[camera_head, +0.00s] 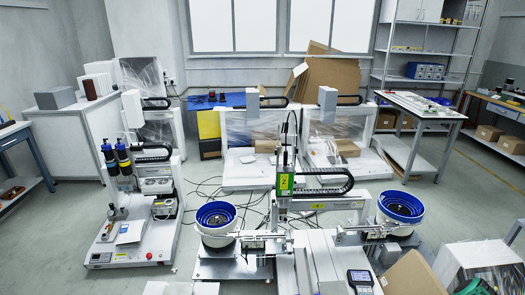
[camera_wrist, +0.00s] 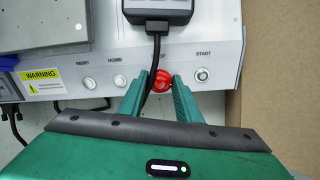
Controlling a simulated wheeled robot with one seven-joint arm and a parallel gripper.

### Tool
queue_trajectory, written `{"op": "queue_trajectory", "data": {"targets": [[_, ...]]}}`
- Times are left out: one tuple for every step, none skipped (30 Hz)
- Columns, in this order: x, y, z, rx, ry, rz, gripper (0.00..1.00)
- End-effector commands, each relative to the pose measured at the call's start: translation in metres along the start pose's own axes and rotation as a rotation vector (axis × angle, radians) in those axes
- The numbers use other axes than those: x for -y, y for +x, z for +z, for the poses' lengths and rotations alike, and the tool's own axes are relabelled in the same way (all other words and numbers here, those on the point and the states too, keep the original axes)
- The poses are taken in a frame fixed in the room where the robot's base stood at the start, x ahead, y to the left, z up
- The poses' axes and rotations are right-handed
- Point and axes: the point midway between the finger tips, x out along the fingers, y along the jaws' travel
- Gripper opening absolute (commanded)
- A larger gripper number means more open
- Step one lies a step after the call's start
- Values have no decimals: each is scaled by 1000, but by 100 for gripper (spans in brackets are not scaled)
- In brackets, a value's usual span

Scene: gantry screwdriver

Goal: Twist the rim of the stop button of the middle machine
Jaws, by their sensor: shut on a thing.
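The red stop button (camera_wrist: 162,81) is on the light front panel of the machine in the wrist view, between the HOME and START buttons. My gripper (camera_wrist: 160,84) has its two green fingers on the left and right sides of the red button, shut on its rim. A black cable runs down in front of the panel beside the left finger and hides part of the label above the button. In the head view the middle machine (camera_head: 310,250) stands at the front centre, with a green screwdriver unit and blue-lined bowls. My gripper and the red button cannot be made out there.
The panel also has RESET (camera_wrist: 83,82), HOME (camera_wrist: 119,82) and START (camera_wrist: 203,74) buttons and a yellow warning label (camera_wrist: 42,80). A black handheld device (camera_wrist: 157,8) hangs over the panel's top. Brown cardboard (camera_wrist: 268,60) stands close on the right.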

Motion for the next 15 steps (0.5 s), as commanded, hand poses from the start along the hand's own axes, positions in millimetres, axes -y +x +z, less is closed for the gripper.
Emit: {"op": "queue_trajectory", "data": {"targets": [[1, 0, -1, 1, 75, 1, 20], [1, 0, -1, 0, 117, 1, 20], [1, 0, -1, 0, 174, 1, 20], [0, 0, -1, 0, 213, 1, 20], [1, 0, -1, 0, 254, 0, 20], [1, 0, -1, 0, 307, 1, 20], [1, 0, -1, 0, 346, 0, 20], [0, 0, -1, 0, 386, 1, 20], [0, 0, -1, -1, 397, 0, 20], [0, 0, -1, -1, 391, 0, 20], [0, 0, -1, -1, 388, 0, 20], [0, 0, -1, -1, 387, 0, 20], [0, 0, -1, -1, 387, 0, 20], [0, -1, -1, -1, 387, 0, 20], [0, -1, -1, -1, 386, 0, 20]]}}
